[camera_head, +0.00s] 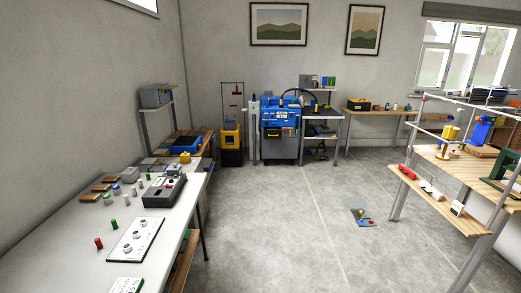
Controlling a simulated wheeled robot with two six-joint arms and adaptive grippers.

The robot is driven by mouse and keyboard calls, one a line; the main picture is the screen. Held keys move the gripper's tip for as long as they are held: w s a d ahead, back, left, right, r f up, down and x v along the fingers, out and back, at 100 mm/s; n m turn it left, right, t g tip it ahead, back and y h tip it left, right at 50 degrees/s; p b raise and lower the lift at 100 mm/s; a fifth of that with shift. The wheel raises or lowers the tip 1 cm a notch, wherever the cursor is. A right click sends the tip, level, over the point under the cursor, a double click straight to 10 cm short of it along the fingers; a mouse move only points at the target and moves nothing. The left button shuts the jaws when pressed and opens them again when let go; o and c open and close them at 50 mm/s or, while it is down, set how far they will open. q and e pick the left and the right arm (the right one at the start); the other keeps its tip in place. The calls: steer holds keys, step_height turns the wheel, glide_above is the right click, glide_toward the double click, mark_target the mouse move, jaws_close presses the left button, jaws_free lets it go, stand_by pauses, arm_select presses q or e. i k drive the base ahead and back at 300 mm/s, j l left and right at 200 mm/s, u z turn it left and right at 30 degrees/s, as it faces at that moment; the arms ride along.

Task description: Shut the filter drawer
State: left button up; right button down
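A blue machine (281,113) stands on a grey cabinet (281,150) against the far wall. A dark drawer-like part shows low on its front, just above the cabinet. It is too small to tell whether this is the filter drawer, or whether it stands open or shut. A dark hose arches over the top of the machine. Neither of my grippers is in view.
A long white table (80,240) with small parts runs along the left. A wooden workbench (430,183) stands at the right. A small dark-and-blue object (362,217) lies on the floor. The grey floor (275,225) towards the machine is otherwise mostly clear.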

mark_target(273, 132)
steer(key=i, duration=6.5)
steer(key=i+u, duration=0.45)
steer(key=k+l, duration=0.05)
steer(key=k, duration=0.05)
